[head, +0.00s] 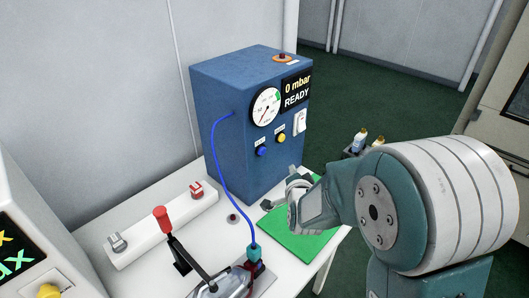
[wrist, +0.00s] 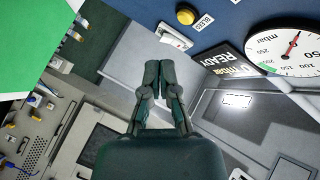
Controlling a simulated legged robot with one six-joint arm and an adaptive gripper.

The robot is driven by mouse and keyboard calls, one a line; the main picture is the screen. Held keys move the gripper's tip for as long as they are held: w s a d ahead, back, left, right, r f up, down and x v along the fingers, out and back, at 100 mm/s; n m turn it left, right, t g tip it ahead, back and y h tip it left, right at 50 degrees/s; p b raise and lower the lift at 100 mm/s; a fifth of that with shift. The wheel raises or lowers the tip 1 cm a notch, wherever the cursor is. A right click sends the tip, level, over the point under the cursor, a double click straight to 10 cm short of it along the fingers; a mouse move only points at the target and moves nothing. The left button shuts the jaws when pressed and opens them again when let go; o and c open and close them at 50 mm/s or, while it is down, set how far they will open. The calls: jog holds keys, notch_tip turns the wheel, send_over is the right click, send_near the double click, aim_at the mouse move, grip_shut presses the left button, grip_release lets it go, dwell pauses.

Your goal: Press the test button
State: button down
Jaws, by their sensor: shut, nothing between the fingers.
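The blue test box (head: 228,130) stands on the white table with a round gauge (head: 266,107) and a display reading "0 mbar READY" (head: 296,92). Below the gauge are a blue button (head: 261,152) and a yellow button (head: 282,138); their labels are too small to read in the head view. In the wrist view the yellow button (wrist: 185,17) is labelled BLEED, and the blue button is not seen. My gripper (head: 268,204) is shut and empty, in front of the box and lower than the buttons. Its closed fingertips show in the wrist view (wrist: 158,66).
A blue hose (head: 218,175) runs from the box to a clamp fixture with a red-knobbed lever (head: 162,219). A green mat (head: 305,240) lies under my gripper. A white rail (head: 165,228) lies at the left.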

jog(key=w+a, duration=0.5)
jog(key=a, duration=0.1)
jog(key=shift+a, duration=0.35)
jog(key=shift+w+a, duration=0.1)
dwell(1.2)
jog(key=shift+w+a+r, duration=0.1)
jog(key=shift+w+a, duration=0.05)
jog(key=shift+a, duration=0.05)
jog(key=shift+w+a, duration=0.3)
jog(key=shift+a, duration=0.05)
dwell(1.0)
jog(key=shift+d, duration=0.1)
jog(key=shift+s+d, duration=0.55)
jog(key=shift+d, duration=0.05)
jog(key=shift+d, duration=0.1)
jog(key=s+d, duration=0.1)
jog(key=d, duration=0.1)
jog(key=s+d, duration=0.1)
jog(key=s, duration=0.1)
jog(key=shift+d, duration=0.4)
